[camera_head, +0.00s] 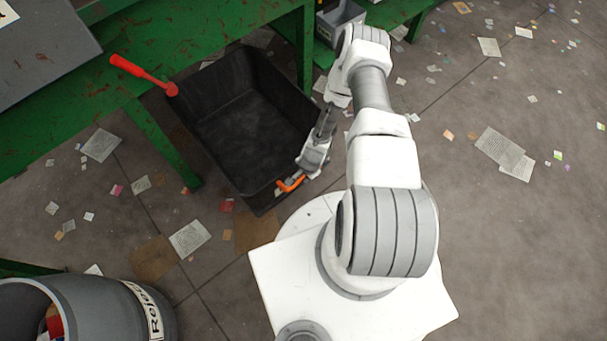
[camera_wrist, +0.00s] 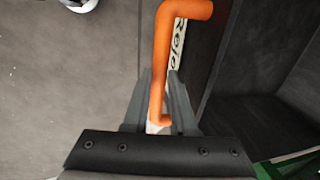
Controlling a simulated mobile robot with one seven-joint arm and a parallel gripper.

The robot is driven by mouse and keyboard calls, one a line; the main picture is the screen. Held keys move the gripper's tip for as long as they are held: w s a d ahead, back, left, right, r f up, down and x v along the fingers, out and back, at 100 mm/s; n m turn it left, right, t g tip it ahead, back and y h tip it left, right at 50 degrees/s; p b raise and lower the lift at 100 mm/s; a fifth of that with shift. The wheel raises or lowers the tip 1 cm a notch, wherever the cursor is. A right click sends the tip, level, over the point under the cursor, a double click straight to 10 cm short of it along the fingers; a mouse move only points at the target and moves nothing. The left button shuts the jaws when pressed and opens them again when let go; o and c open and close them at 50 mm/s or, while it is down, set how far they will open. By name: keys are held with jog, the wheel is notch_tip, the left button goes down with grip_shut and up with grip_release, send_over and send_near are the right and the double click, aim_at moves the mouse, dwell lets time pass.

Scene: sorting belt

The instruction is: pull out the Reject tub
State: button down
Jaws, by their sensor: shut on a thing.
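The Reject tub is a black, empty, open-topped tub (camera_head: 245,125) on the floor, its far part between the green legs. In the wrist view its dark wall (camera_wrist: 250,60) fills the right side, beside a white label (camera_wrist: 178,45) reading "Reje", partly hidden. An orange bar handle (camera_head: 289,185) is on its near end; it also shows in the wrist view (camera_wrist: 162,60). My gripper (camera_head: 302,176) is at the tub's near right corner, shut on the handle. In the wrist view its fingers (camera_wrist: 160,100) sit on either side of the bar.
A green bench (camera_head: 110,95) stands at left, with a red lever (camera_head: 145,75) at its edge. A grey bin (camera_head: 335,22) is behind. Floor at right is open, with scattered paper.

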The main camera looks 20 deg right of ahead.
jog(key=c, duration=0.7)
grip_release()
jog(key=s+r+p, duration=0.1)
jog(key=r, duration=0.4)
jog(key=s+r+p, duration=0.1)
jog(key=r+p, duration=0.1)
jog(key=r, duration=0.4)
jog(key=s+d+r+p, duration=0.1)
jog(key=r+p, duration=0.1)
jog(key=r, duration=0.4)
jog(key=shift+r, duration=0.1)
